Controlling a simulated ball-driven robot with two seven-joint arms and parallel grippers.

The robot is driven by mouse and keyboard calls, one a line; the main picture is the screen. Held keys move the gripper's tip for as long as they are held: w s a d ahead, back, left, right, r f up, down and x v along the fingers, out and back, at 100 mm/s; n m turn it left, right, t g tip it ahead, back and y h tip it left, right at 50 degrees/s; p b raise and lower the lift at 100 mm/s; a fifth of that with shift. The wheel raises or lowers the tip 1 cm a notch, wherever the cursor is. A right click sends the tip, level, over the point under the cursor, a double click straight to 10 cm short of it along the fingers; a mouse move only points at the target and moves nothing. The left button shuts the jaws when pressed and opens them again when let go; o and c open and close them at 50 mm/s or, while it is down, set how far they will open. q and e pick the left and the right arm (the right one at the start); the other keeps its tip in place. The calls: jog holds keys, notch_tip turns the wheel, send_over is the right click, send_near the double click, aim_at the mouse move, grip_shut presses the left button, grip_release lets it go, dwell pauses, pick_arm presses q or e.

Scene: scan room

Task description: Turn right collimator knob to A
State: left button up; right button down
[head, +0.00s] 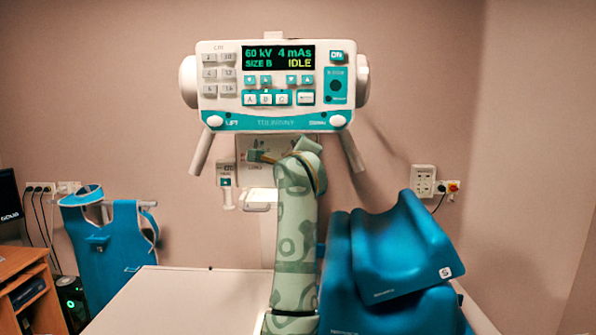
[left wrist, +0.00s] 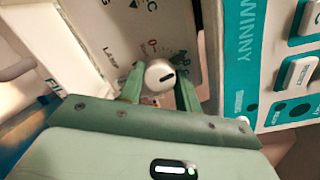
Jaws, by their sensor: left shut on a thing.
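The grey-white collimator panel (head: 282,147) hangs below the X-ray console in the head view, partly behind my arm. In the left wrist view, a round white knob (left wrist: 158,72) with a short dark pointer mark stands on the collimator panel (left wrist: 143,18). Small printed letters lie beside the knob, partly hidden and too small to read surely. My left gripper (left wrist: 160,89) has its two green fingers closed on opposite sides of this knob. In the head view, my arm covers part of the panel and the knob cannot be made out. My right gripper is not in view.
The console (head: 220,105) above shows "SIZE B" and "IDLE". A white table (head: 180,300) lies in front, with a blue cushion (head: 405,250) at right. A blue apron (head: 105,240) hangs at left. In the wrist view, the teal console edge (left wrist: 245,75) is close at right.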

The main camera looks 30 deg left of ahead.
pick_arm(q)
jog(key=shift+f+n+b, duration=0.15)
jog(key=shift+n+b, duration=0.15)
dwell(0.4)
jog(key=o, duration=1)
jog(key=b+v, duration=0.2)
jog(key=v, duration=1.4)
jog(key=shift+s+d, duration=0.15)
